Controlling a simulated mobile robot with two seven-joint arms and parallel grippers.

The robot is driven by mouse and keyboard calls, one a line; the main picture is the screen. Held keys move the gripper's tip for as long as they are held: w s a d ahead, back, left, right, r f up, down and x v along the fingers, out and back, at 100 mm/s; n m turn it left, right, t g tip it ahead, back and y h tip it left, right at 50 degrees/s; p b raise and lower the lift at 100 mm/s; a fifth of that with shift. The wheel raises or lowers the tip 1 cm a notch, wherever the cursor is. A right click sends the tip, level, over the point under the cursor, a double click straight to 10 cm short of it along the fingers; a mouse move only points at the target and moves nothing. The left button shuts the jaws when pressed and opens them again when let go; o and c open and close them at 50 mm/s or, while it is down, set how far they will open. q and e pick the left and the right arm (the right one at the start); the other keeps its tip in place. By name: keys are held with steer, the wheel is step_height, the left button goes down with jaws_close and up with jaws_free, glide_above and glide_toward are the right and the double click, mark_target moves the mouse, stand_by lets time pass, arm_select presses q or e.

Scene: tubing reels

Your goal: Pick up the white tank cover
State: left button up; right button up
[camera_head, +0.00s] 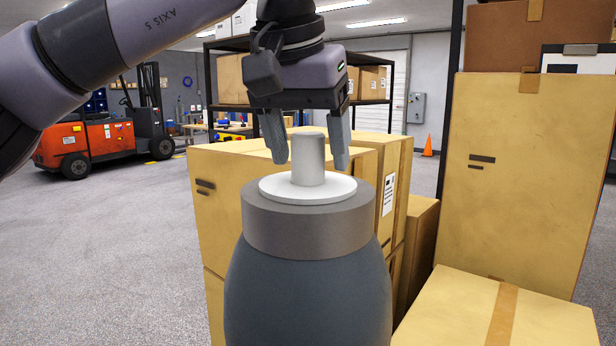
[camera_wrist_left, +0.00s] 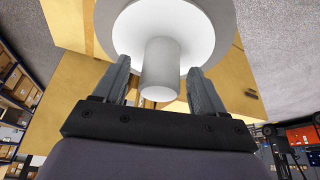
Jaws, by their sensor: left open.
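The white tank cover (camera_head: 308,188) is a flat disc with an upright cylindrical knob. It sits on top of the dark grey tank (camera_head: 308,290), inside the tank's grey collar. My left gripper (camera_head: 308,160) is open and points down, with one finger on each side of the knob. In the left wrist view the cover (camera_wrist_left: 205,30) fills the upper middle, and the knob stands between the fingers of the left gripper (camera_wrist_left: 160,80). Gaps show between the knob and both fingers, so it is not gripped. The right gripper is in neither view.
Stacked cardboard boxes (camera_head: 225,210) stand close behind the tank, and taller boxes (camera_head: 520,170) stand at the right. An orange forklift (camera_head: 80,140) is at the back left. An orange cone (camera_head: 427,146) stands at the back. The floor at the left is clear.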

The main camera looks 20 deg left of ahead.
arm_select(q)
steer(key=c, duration=1.1)
steer(key=shift+r, duration=0.15)
step_height(320, 180, up, 15)
steer(key=p, duration=0.6)
step_height(320, 180, up, 5)
glide_above(310, 133)
steer(key=shift+a+f, duration=0.1)
steer(key=shift+f, duration=0.1)
